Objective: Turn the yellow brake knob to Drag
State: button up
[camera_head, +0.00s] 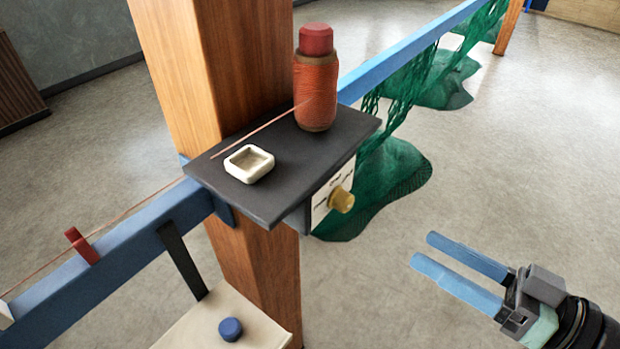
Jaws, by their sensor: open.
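The yellow brake knob (342,200) sticks out from a white label plate (325,207) on the side of a dark shelf (325,150). The plate carries small dark lettering around the knob, too small and slanted to read, so I cannot tell which setting the knob points to. My gripper (421,252) is at the lower right, with two long blue fingers parallel and apart. It is open and empty. Its fingertips point left, to the right of and lower in the picture than the knob, and touch nothing.
An orange twine spool (316,95) with a red top and a small white dish (249,163) stand on the shelf. A wooden post (190,60) and blue rail (130,250) hold it. Green netting (385,185) hangs behind. A beige box (225,320) bears a blue knob (230,329). Floor at right is clear.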

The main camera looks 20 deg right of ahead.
aim_at(350, 205)
jog(key=shift+w+r, duration=0.1)
jog(key=p+x, duration=0.2)
jog(key=x, duration=0.3)
jog(key=p+x, duration=0.3)
jog(key=x, duration=0.3)
jog(key=shift+a+r, duration=0.2)
jog(key=shift+w+a+f, duration=0.15)
jog(key=shift+w+a, duration=0.15)
jog(key=shift+w, duration=0.15)
grip_shut()
